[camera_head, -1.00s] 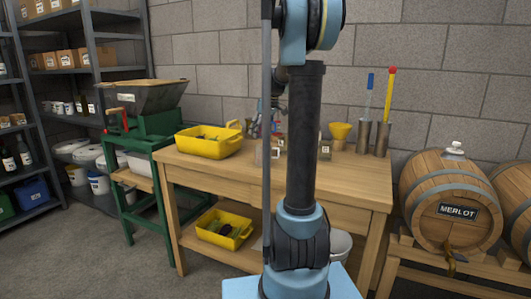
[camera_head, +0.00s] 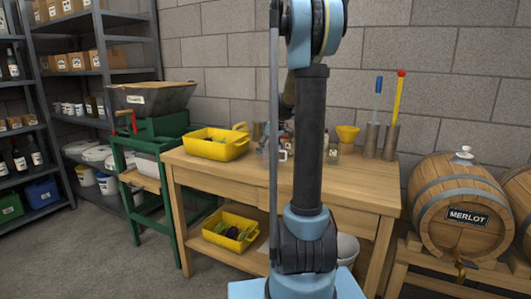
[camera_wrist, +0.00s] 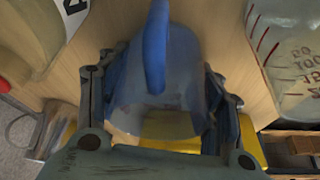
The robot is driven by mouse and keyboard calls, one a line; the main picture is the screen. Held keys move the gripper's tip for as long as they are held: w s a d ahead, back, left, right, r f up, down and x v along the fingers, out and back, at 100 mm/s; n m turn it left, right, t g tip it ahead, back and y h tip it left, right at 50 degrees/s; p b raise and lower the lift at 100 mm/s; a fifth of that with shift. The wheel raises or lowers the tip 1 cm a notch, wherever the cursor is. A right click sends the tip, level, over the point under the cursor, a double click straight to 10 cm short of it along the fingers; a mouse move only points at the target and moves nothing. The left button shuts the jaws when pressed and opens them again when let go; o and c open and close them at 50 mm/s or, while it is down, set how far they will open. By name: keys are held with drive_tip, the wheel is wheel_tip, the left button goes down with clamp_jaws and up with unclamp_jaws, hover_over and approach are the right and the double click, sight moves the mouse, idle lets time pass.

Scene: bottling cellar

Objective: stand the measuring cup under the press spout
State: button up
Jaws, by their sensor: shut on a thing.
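In the wrist view, my gripper (camera_wrist: 157,112) is shut on the measuring cup (camera_wrist: 185,75), a clear cup with a blue handle (camera_wrist: 155,45). Its two dark fingers lie on either side of the cup. No graduation marks show on the cup's visible side. In the head view my arm's column hides most of the gripper, and I cannot make out the held cup there. I cannot pick out a press spout in either view.
A clear vessel with red marks (camera_wrist: 295,55) is close on the right in the wrist view. A green-framed hopper machine (camera_head: 150,100) stands left, a Merlot barrel (camera_head: 445,190) right.

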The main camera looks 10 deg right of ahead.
drive_tip(key=o, duration=1.1)
drive_tip(key=shift+c, duration=0.2)
drive_tip(key=v, duration=1.2)
drive_tip(key=shift+s, duration=0.15)
